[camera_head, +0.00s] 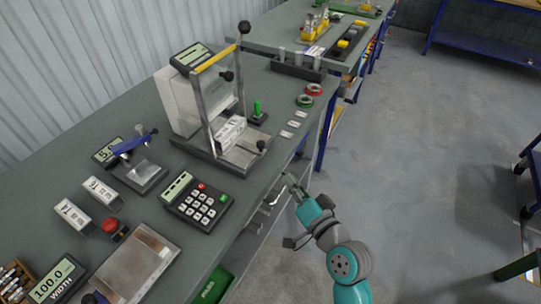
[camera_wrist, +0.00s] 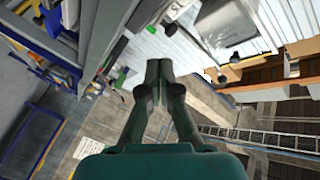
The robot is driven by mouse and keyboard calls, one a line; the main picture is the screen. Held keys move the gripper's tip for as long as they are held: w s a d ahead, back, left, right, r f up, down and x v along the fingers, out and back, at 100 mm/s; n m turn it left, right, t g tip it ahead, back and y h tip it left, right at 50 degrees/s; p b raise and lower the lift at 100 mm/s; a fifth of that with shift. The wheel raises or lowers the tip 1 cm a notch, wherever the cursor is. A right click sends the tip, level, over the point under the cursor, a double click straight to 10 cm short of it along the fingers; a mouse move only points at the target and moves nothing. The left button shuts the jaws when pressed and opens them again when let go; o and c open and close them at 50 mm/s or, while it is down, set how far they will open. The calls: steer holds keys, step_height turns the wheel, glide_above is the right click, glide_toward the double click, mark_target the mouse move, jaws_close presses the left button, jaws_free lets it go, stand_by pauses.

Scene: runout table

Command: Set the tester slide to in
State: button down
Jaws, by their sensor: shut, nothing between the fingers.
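The tester (camera_head: 183,103) stands on the grey bench, a pale box with a display, an upright metal frame and a yellow bar (camera_head: 217,58) across its top. A slide (camera_head: 240,155) with a black knob (camera_head: 261,145) sits low at its front, toward the aisle edge. A white block (camera_head: 230,131) rests inside the frame. I cannot tell from this view exactly how far the slide is out. My gripper (camera_head: 289,183) is beside the bench edge, in front of the tester and apart from the knob. In the wrist view my gripper (camera_wrist: 159,68) is shut and empty.
A keypad (camera_head: 197,202) lies near the bench edge. A metal handle (camera_head: 273,197) shows at the bench edge near my gripper. The aisle floor (camera_head: 420,150) is clear.

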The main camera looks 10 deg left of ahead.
steer(key=d+m+y, duration=0.1)
steer(key=d+m, duration=0.1)
steer(key=m, duration=0.2)
steer(key=m+y, duration=0.1)
steer(key=m, duration=0.2)
glide_toward(263, 147)
steer(key=shift+g, duration=0.4)
steer(key=x, duration=0.7)
steer(key=shift+w+d+r, duration=0.1)
steer(key=shift+w+r, duration=0.05)
steer(key=shift+w, duration=0.1)
steer(key=a, duration=0.2)
steer(key=w+a, duration=0.1)
steer(key=a, duration=0.1)
steer(key=w+a, duration=0.1)
steer(key=a, duration=0.2)
steer(key=shift+w, duration=0.25)
steer(key=shift+a+r, duration=0.1)
steer(key=shift+s, duration=0.1)
